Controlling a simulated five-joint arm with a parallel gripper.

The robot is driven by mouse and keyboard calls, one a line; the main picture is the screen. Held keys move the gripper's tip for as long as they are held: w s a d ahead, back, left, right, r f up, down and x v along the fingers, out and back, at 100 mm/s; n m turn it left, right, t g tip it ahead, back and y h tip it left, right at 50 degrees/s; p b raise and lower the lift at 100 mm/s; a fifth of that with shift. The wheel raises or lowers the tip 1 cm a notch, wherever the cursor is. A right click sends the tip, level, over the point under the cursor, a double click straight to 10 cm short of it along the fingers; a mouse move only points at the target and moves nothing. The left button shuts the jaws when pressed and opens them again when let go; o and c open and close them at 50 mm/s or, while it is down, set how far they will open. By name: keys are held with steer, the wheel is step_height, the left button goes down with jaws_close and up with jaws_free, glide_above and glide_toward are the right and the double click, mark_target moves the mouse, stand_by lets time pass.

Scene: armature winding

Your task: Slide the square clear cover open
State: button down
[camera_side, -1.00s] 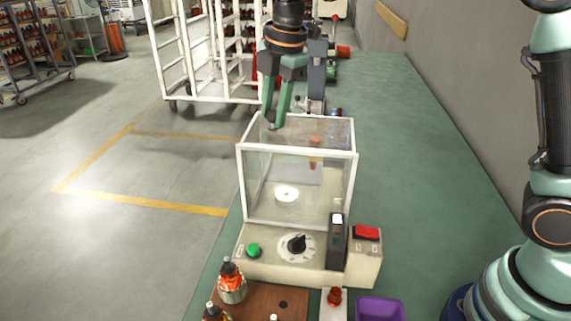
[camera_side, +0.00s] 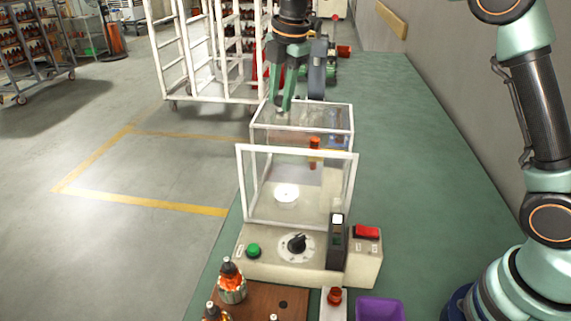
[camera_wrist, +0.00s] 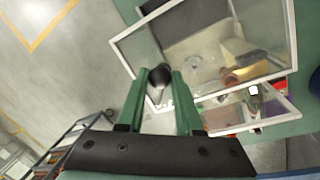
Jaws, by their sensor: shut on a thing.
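The square clear cover (camera_side: 340,126) is a see-through box with a white rim. It sits toward the back of the cream machine, with a gap between it and the upright white-framed clear front panel (camera_side: 239,175). My gripper (camera_side: 281,106) is at the cover's far left top edge in the side view. In the wrist view its green fingers (camera_wrist: 160,80) are closed around a dark round knob (camera_wrist: 160,74) at the cover's edge. The cover also shows in the wrist view (camera_wrist: 128,50). The knob is hidden by the fingers in the side view.
The machine front has a green button (camera_side: 253,250), a black dial (camera_side: 297,243) and a red switch (camera_side: 367,232). A white disc (camera_side: 287,193) and an orange part (camera_side: 314,150) show through the panel. Copper-wound armatures (camera_side: 231,282) and a purple tray (camera_side: 379,308) stand in front.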

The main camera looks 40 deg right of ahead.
steer(key=w+d, duration=0.3)
steer(key=shift+w+d+r, duration=0.1)
steer(key=shift+w+d, duration=0.15)
steer(key=shift+d, duration=0.05)
steer(key=c, duration=0.6)
jaws_free()
steer(key=r, duration=0.4)
steer(key=s+r, duration=0.1)
steer(key=r, duration=0.2)
steer(key=s+r, duration=0.1)
steer(key=r, duration=0.3)
steer(key=shift+s+r, duration=0.2)
steer(key=shift+r, duration=0.15)
steer(key=shift+d, duration=0.1)
